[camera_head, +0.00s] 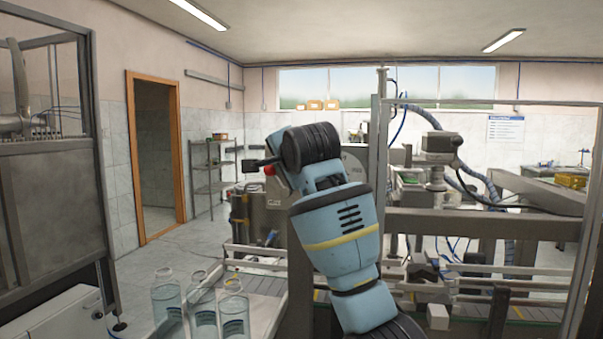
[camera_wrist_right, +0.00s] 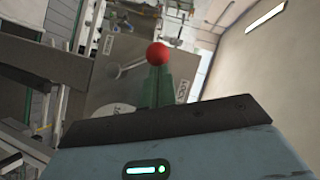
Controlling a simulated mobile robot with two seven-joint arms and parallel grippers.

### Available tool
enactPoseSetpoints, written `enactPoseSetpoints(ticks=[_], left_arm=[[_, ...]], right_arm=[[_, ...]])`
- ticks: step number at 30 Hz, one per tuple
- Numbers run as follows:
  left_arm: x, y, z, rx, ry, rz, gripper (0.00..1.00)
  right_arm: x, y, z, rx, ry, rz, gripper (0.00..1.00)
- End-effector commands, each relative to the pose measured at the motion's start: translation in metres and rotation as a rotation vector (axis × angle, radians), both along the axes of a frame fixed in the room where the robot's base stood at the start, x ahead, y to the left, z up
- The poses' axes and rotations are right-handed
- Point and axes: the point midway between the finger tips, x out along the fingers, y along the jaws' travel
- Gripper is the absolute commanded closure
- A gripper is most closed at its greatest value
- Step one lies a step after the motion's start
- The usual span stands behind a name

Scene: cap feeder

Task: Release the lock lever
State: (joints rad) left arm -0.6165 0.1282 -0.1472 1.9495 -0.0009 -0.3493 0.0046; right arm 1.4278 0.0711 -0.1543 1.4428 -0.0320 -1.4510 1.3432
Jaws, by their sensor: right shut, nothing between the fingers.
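The lock lever shows in the right wrist view as a short metal rod (camera_wrist_right: 130,66) on a grey machine panel (camera_wrist_right: 98,88), with a red ball knob (camera_wrist_right: 158,54) at its end. My right gripper (camera_wrist_right: 157,75) is shut and empty, its greenish fingers together right at the knob. The knob overlaps the fingertips in the picture; whether they touch I cannot tell. In the head view a small red spot, the knob (camera_head: 269,170), shows beside the dark end of my right gripper, and my forearm hides part of the machine. My left gripper is not in view.
Clear bottles (camera_head: 204,312) stand on a tray (camera_head: 263,312) at the lower left. A conveyor (camera_head: 520,312) with rails and a grey frame post (camera_head: 381,130) lie to the right of my arm. Open floor lies before the doorway.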

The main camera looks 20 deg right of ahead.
Motion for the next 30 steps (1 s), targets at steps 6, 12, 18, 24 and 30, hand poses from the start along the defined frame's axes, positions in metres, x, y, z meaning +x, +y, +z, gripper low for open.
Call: enactPoseSetpoints(ticks=[6, 12, 18, 24, 30], left_arm=[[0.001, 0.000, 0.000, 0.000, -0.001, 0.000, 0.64], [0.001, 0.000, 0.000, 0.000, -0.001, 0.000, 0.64], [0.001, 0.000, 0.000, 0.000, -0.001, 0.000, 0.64], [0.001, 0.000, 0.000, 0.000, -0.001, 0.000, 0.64], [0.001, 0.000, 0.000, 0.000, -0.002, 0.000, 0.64]], right_arm=[[0.009, 0.010, -0.003, -0.162, 0.126, -0.002, 1.00], [0.015, 0.018, -0.007, -0.291, 0.223, -0.001, 1.00], [0.019, 0.024, -0.011, -0.375, 0.286, -0.001, 1.00], [0.022, 0.027, -0.013, -0.371, 0.281, -0.002, 1.00], [0.022, 0.028, -0.014, -0.370, 0.280, -0.002, 1.00]])
